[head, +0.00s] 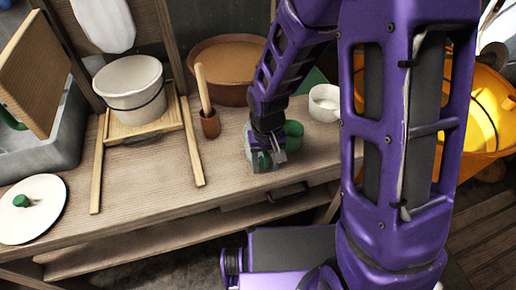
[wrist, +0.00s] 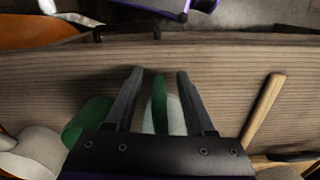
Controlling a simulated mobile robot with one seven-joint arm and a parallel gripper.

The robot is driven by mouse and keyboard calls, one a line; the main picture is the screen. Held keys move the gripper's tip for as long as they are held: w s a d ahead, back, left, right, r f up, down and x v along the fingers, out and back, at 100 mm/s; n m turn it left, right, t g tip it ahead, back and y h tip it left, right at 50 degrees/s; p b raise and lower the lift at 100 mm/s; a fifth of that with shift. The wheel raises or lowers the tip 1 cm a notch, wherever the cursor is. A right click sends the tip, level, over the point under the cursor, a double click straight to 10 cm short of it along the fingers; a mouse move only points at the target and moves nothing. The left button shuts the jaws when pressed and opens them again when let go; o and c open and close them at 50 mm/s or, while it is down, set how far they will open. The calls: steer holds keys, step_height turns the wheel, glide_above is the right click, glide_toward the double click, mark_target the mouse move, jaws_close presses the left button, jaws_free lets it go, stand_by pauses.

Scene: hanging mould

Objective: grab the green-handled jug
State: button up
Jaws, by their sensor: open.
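The jug (wrist: 175,115) is pale, with a green handle (wrist: 159,100), and stands on the wooden bench. In the wrist view the handle lies between the two fingers of my gripper (wrist: 160,88), with a gap on each side. The fingers are open and point down toward the bench's front edge. In the head view my gripper (head: 270,157) is at the jug, and my wrist hides most of it; a bit of the green handle (head: 263,160) shows. Most of the jug's body is hidden in both views.
A green cup (head: 293,134) stands close on the right, and it also shows in the wrist view (wrist: 88,121). A white cup (head: 324,102), a brown basin (head: 226,62) and a wooden cup with a stick (head: 210,123) stand nearby. The front bench strip (head: 130,218) is clear.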

steer(key=shift+f, duration=0.15)
jaws_close()
stand_by(1.4)
